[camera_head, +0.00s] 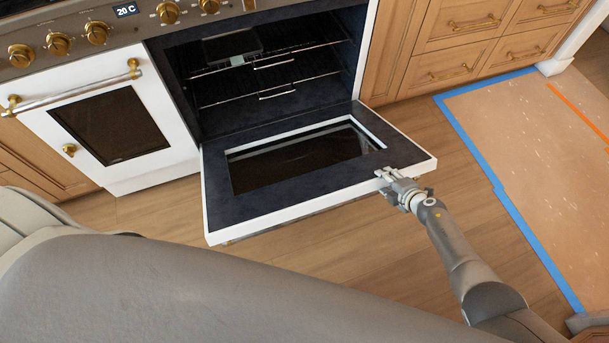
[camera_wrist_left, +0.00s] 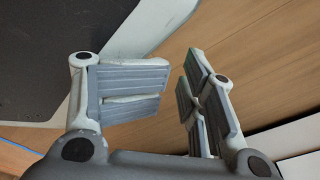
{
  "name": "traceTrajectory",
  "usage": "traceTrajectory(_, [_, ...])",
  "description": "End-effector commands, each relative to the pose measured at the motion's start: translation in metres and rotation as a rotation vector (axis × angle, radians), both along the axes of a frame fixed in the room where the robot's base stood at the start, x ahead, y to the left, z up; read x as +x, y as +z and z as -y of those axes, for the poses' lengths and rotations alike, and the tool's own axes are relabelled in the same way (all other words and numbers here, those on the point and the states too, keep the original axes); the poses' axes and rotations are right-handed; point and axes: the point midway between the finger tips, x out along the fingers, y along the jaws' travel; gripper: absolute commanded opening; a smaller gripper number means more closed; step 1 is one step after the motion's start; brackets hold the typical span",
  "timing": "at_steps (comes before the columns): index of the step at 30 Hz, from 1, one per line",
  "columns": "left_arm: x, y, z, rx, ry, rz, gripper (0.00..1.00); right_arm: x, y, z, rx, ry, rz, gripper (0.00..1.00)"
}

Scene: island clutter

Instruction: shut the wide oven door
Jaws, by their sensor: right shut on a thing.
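The wide oven door (camera_head: 300,188) hangs open, folded down and nearly level in front of the oven cavity (camera_head: 265,75). Its dark inner face with a glass window is up, and its rim is white. My right gripper (camera_head: 386,179) is shut on the door's outer edge near the right corner. The arm reaches it from the lower right. My left gripper is outside the head view. In the left wrist view, its fingers (camera_wrist_left: 173,88) stand apart with nothing between them.
Wire racks (camera_head: 275,92) are inside the cavity. A narrower white oven door (camera_head: 160,150), shut, is to the left below brass knobs (camera_head: 58,43). Wooden drawers (camera_head: 450,65) stand to the right. The wooden floor (camera_head: 480,230) before the door is clear, beside a blue-taped sheet (camera_head: 545,170).

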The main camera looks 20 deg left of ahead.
Motion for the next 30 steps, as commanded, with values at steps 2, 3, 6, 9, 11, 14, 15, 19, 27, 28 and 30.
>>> traceTrajectory(2, [-0.017,-0.003,-0.001,0.002,-0.001,-0.026,0.4,0.002,0.005,-0.003,0.002,0.001,-0.001,0.15])
traceTrajectory(3, [-0.019,-0.003,-0.002,0.002,-0.002,-0.025,0.4,0.003,0.006,-0.003,0.001,0.001,-0.002,0.15])
traceTrajectory(6, [-0.024,-0.004,-0.004,0.005,-0.002,-0.027,0.4,0.003,0.008,-0.004,-0.001,0.001,-0.007,0.15])
traceTrajectory(9, [-0.03,-0.006,-0.006,0.006,-0.003,-0.028,0.4,0.004,0.01,-0.005,-0.003,0.001,-0.01,0.15])
traceTrajectory(11, [-0.034,-0.006,-0.007,0.007,-0.003,-0.029,0.4,0.005,0.011,-0.006,-0.005,0.001,-0.012,0.15])
traceTrajectory(14, [-0.04,-0.007,-0.009,0.007,-0.003,-0.033,0.4,0.006,0.013,-0.007,-0.007,0.0,-0.016,0.15])
traceTrajectory(15, [-0.043,-0.007,-0.01,0.009,-0.004,-0.033,0.4,0.006,0.014,-0.007,-0.008,0.0,-0.018,0.15])
traceTrajectory(19, [-0.052,-0.008,-0.012,0.01,-0.005,-0.038,0.4,0.008,0.018,-0.008,-0.012,0.0,-0.02,0.15])
traceTrajectory(27, [-0.07,-0.009,-0.016,0.011,-0.007,-0.046,0.4,0.01,0.024,-0.01,-0.02,0.001,-0.029,0.15])
traceTrajectory(28, [-0.072,-0.008,-0.016,0.011,-0.008,-0.047,0.4,0.011,0.025,-0.01,-0.021,0.001,-0.03,0.15])
traceTrajectory(30, [-0.074,-0.005,-0.017,0.011,-0.008,-0.047,0.4,0.013,0.029,-0.011,-0.024,0.001,-0.034,0.15])
